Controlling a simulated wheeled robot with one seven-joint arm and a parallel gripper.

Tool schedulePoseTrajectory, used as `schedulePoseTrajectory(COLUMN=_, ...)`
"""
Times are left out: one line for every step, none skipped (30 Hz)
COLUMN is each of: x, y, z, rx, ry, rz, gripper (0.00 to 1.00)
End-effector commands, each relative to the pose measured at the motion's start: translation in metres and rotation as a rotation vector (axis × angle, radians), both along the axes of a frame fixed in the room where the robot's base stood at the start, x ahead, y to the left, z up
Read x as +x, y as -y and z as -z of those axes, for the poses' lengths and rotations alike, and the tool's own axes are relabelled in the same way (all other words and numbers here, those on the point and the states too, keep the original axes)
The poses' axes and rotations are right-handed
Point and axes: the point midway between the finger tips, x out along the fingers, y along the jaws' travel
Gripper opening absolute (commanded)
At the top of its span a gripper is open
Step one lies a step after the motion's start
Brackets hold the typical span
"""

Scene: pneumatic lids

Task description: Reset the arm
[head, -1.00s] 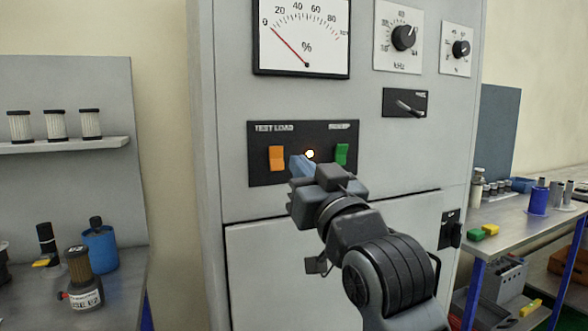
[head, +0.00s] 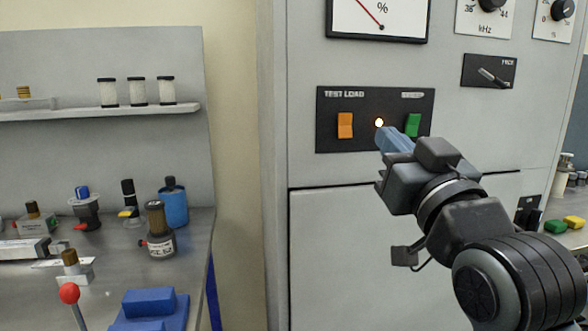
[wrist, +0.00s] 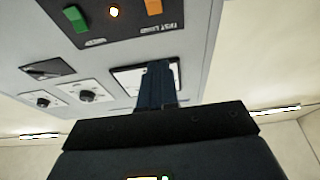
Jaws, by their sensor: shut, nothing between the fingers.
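My gripper (head: 384,133) is shut and empty, with its blue fingers pressed together. In the head view its tip is just below the lit lamp (head: 379,123) on the black TEST LOAD panel (head: 375,145); I cannot tell whether it touches the panel. An orange rocker switch (head: 345,125) is left of the lamp and a green one (head: 413,124) is right of it. In the wrist view the closed blue fingers (wrist: 157,80) overlap the white meter, and the panel appears upside down at the top.
The grey cabinet (head: 300,165) stands in front of my arm, with a meter (head: 375,18) and knobs above. A workbench (head: 190,250) on the left holds filters, a blue canister (head: 173,204) and a red-knobbed lever (head: 69,293). Yellow and green blocks lie on the right bench.

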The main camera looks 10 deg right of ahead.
Motion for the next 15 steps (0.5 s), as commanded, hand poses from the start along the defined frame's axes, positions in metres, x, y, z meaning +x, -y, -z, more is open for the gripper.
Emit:
schedulePoseTrajectory(x=-0.001, y=0.000, z=0.005, rx=0.001, ry=-0.006, rz=0.000, gripper=0.00)
schedulePoseTrajectory(x=-0.002, y=0.000, z=0.009, rx=0.001, ry=-0.010, rz=0.000, gripper=0.00)
schedulePoseTrajectory(x=-0.004, y=0.000, z=0.016, rx=0.003, ry=-0.018, rz=-0.001, gripper=0.00)
schedulePoseTrajectory(x=-0.006, y=0.000, z=0.024, rx=0.004, ry=-0.026, rz=-0.001, gripper=0.00)
schedulePoseTrajectory(x=-0.008, y=0.000, z=0.032, rx=0.005, ry=-0.036, rz=-0.001, gripper=0.00)
schedulePoseTrajectory(x=-0.012, y=-0.001, z=0.045, rx=0.007, ry=-0.050, rz=-0.001, gripper=0.00)
schedulePoseTrajectory(x=-0.016, y=-0.001, z=0.057, rx=0.009, ry=-0.062, rz=-0.002, gripper=0.00)
schedulePoseTrajectory(x=-0.021, y=-0.001, z=0.068, rx=0.010, ry=-0.074, rz=-0.001, gripper=0.00)
schedulePoseTrajectory(x=-0.027, y=-0.001, z=0.084, rx=0.013, ry=-0.092, rz=-0.002, gripper=0.00)
schedulePoseTrajectory(x=-0.033, y=-0.002, z=0.096, rx=0.014, ry=-0.105, rz=-0.003, gripper=0.00)
schedulePoseTrajectory(x=-0.038, y=-0.002, z=0.107, rx=0.016, ry=-0.117, rz=-0.002, gripper=0.00)
schedulePoseTrajectory(x=-0.046, y=-0.002, z=0.121, rx=0.017, ry=-0.133, rz=-0.003, gripper=0.00)
schedulePoseTrajectory(x=-0.052, y=-0.002, z=0.132, rx=0.018, ry=-0.145, rz=-0.003, gripper=0.00)
schedulePoseTrajectory(x=-0.059, y=-0.003, z=0.142, rx=0.020, ry=-0.157, rz=-0.003, gripper=0.00)
schedulePoseTrajectory(x=-0.068, y=-0.003, z=0.156, rx=0.021, ry=-0.175, rz=-0.003, gripper=0.00)
